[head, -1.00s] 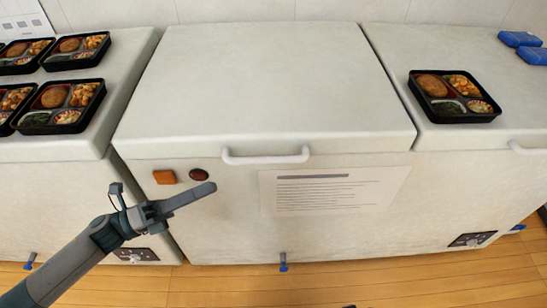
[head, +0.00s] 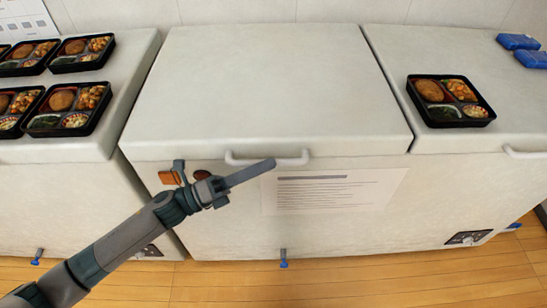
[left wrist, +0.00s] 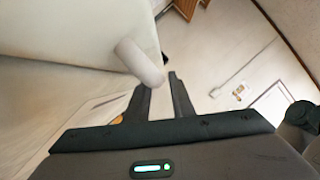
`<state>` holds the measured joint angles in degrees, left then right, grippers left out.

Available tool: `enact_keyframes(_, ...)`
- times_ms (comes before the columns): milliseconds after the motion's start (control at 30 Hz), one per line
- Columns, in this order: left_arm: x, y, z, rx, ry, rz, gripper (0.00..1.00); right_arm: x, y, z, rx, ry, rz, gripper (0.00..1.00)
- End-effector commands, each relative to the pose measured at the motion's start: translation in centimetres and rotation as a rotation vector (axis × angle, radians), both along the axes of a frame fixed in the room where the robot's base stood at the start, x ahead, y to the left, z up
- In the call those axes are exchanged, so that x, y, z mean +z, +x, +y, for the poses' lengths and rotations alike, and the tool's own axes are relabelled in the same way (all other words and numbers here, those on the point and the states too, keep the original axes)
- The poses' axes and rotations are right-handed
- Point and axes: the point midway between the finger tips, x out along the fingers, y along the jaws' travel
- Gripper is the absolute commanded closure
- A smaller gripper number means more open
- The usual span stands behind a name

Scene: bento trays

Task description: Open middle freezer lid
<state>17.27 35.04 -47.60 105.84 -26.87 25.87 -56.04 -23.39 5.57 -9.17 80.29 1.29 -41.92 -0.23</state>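The middle freezer (head: 230,225) is a white chest with its lid (head: 270,85) down. A white bar handle (head: 268,159) sits at the lid's front edge. My left gripper (head: 268,166) is in front of the freezer, its fingertips by the handle and overlapping it in the head view. In the left wrist view my two fingers (left wrist: 158,84) are apart with nothing between them. The white handle (left wrist: 138,62) lies just beyond the fingertips there. I cannot tell if they touch. My right gripper is not in view.
Bento trays (head: 75,108) stand on the left freezer. Another bento (head: 449,101) stands on the right freezer, with blue packs (head: 519,41) behind. The middle lid top is clear. A paper notice (head: 330,191) and an orange block (head: 168,177) are on the middle freezer's front.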

Motion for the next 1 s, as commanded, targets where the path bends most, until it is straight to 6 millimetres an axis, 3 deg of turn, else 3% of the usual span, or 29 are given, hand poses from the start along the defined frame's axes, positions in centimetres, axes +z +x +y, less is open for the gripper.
enact_keyframes(200, 0.5, 0.7, -2.2, 0.000, 0.000, 0.001, 0.78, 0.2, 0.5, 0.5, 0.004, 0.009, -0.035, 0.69)
enact_keyframes(633, 0.6, 0.9, -2.7, 0.000, 0.000, 0.001, 0.78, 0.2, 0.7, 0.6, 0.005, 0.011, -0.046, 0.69)
enact_keyframes(733, 0.6, 0.9, -2.7, 0.000, 0.000, 0.001, 1.00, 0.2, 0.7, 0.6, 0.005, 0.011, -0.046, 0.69)
enact_keyframes(1000, 0.7, 0.9, -2.7, 0.001, 0.001, 0.003, 1.00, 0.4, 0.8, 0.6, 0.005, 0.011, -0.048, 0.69)
